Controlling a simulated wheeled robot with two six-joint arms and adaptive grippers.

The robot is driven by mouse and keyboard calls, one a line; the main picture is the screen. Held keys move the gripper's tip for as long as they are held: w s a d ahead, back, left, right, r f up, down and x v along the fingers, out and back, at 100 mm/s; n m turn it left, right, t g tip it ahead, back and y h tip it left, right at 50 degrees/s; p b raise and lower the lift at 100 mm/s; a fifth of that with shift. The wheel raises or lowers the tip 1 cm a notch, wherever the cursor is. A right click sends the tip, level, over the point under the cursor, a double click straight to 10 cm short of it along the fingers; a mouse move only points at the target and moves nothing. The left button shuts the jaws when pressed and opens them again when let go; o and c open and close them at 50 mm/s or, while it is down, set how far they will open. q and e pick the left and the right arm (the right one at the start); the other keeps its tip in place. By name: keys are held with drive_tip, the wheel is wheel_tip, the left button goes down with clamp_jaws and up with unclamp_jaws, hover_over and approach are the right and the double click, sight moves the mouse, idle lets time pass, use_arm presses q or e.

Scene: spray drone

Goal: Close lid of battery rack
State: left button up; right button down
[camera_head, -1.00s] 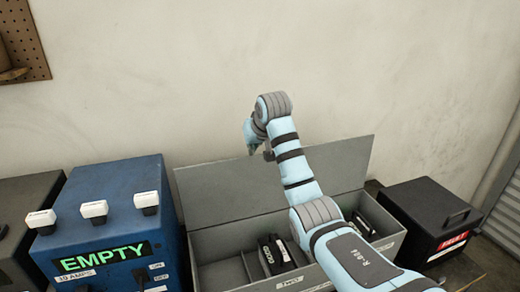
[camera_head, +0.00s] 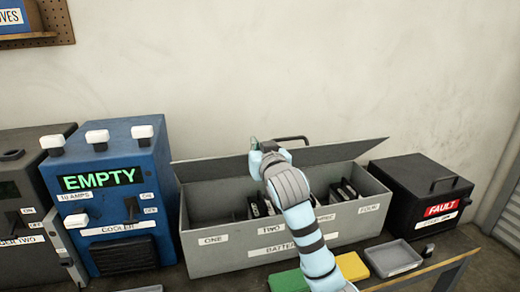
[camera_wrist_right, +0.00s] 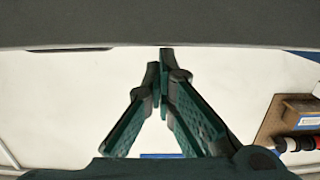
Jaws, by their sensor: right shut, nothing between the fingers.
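The battery rack (camera_head: 220,260) is a long grey box in the head view, with labelled compartments and black batteries (camera_head: 344,190) inside. A dark handle shows above the lid. My right gripper (camera_head: 256,146) is by the lid's upper edge, partly hidden by its own wrist. In the right wrist view the right gripper (camera_wrist_right: 164,62) is shut and empty, its tips close to a dark grey band, likely the lid (camera_wrist_right: 160,25); contact is unclear. My left gripper is not in view.
A blue cooler box (camera_head: 125,190) reading EMPTY stands left of the rack. A black FAULT box (camera_head: 420,195) stands to the right. A small grey tray (camera_head: 393,258) and yellow (camera_head: 352,266) and green (camera_head: 289,281) items lie in front.

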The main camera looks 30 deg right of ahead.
use_arm(q)
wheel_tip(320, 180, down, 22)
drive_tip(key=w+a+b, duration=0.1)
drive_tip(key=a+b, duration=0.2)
drive_tip(key=b, duration=1.8)
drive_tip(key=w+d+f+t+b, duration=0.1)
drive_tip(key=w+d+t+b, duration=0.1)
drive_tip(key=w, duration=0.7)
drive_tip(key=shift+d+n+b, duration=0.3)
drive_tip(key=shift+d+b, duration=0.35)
drive_tip(key=shift+b, duration=0.2)
use_arm(e)
drive_tip(key=s+a+f+t+h, duration=0.1)
drive_tip(key=s+f+t, duration=0.2)
drive_tip(key=f, duration=0.4)
drive_tip(key=s+a+f+t+h, duration=0.1)
drive_tip(key=s+f+t, duration=0.3)
drive_tip(key=f, duration=0.4)
drive_tip(key=shift+f+h, duration=0.2)
drive_tip(key=shift+h, duration=0.1)
drive_tip(key=shift+s, duration=0.1)
